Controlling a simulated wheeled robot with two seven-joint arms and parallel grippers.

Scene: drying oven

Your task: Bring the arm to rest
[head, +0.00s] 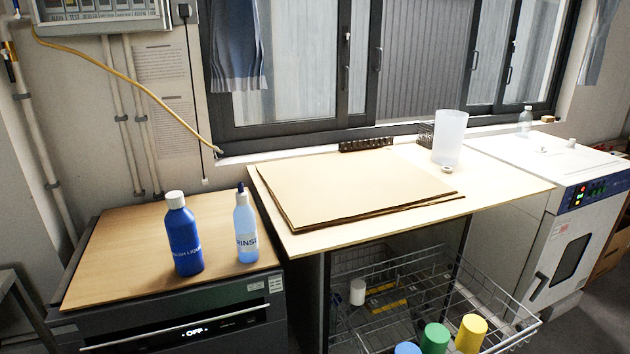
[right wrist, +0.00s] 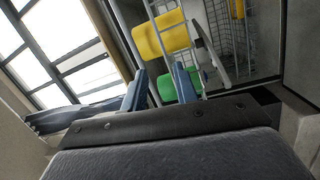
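Neither of my arms shows in the head view. In the right wrist view my right gripper (right wrist: 158,83) has its two blue-grey fingers apart with nothing held between them. Beyond the fingers are a yellow cylinder (right wrist: 160,36) and a green one (right wrist: 180,88), apparently the ones at the wire basket. In the head view the yellow (head: 471,333), green (head: 434,338) and blue (head: 407,348) cylinders stand at the bottom edge, partly cut off. My left gripper is in neither view.
A wire basket (head: 500,308) sticks out below the wooden worktop (head: 510,197) with brown boards (head: 350,180). A blue bottle (head: 182,240) and a light-blue rinse bottle (head: 245,230) stand on the left cabinet. The white drying oven (head: 510,240) is at right, door shut.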

